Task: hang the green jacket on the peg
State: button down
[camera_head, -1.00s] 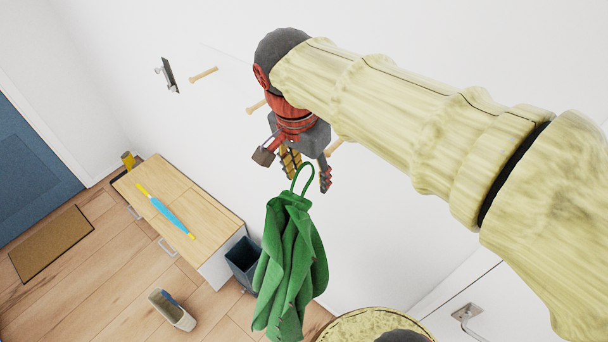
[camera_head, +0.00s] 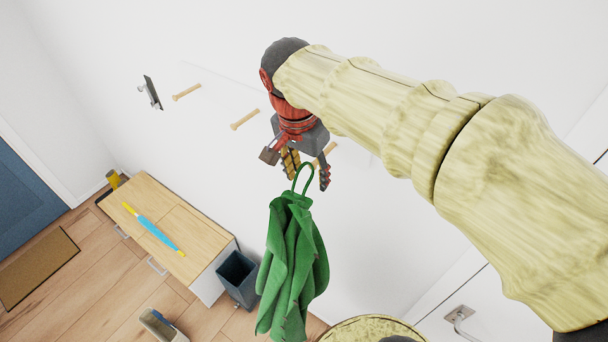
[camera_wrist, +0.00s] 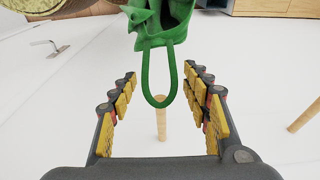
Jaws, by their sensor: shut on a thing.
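The green jacket (camera_head: 292,262) hangs down from its green loop below my gripper (camera_head: 309,180). My gripper is shut on the loop (camera_head: 304,170). In the wrist view the loop (camera_wrist: 146,75) lies between the two fingers of my gripper (camera_wrist: 161,75), and part of the jacket (camera_wrist: 158,18) shows at the top. A wooden peg (camera_wrist: 161,126) stands out from the white wall just beyond the loop's curved end. In the head view this peg (camera_head: 326,154) is partly hidden behind the gripper. I cannot tell whether the loop is around the peg.
Two more wooden pegs (camera_head: 245,119) (camera_head: 187,92) and a dark wall fixture (camera_head: 152,92) are to the left. Below stand a wooden-topped cabinet (camera_head: 190,217) with a blue and yellow item (camera_head: 153,230) and a dark bin (camera_head: 237,275). A door handle (camera_head: 459,315) is at lower right.

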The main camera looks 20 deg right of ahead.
jog(key=shift+w+d, duration=0.65)
jog(key=shift+d, duration=0.2)
jog(key=shift+w+d+f, duration=0.4)
jog(key=shift+d+f, duration=0.05)
jog(key=shift+d, duration=0.1)
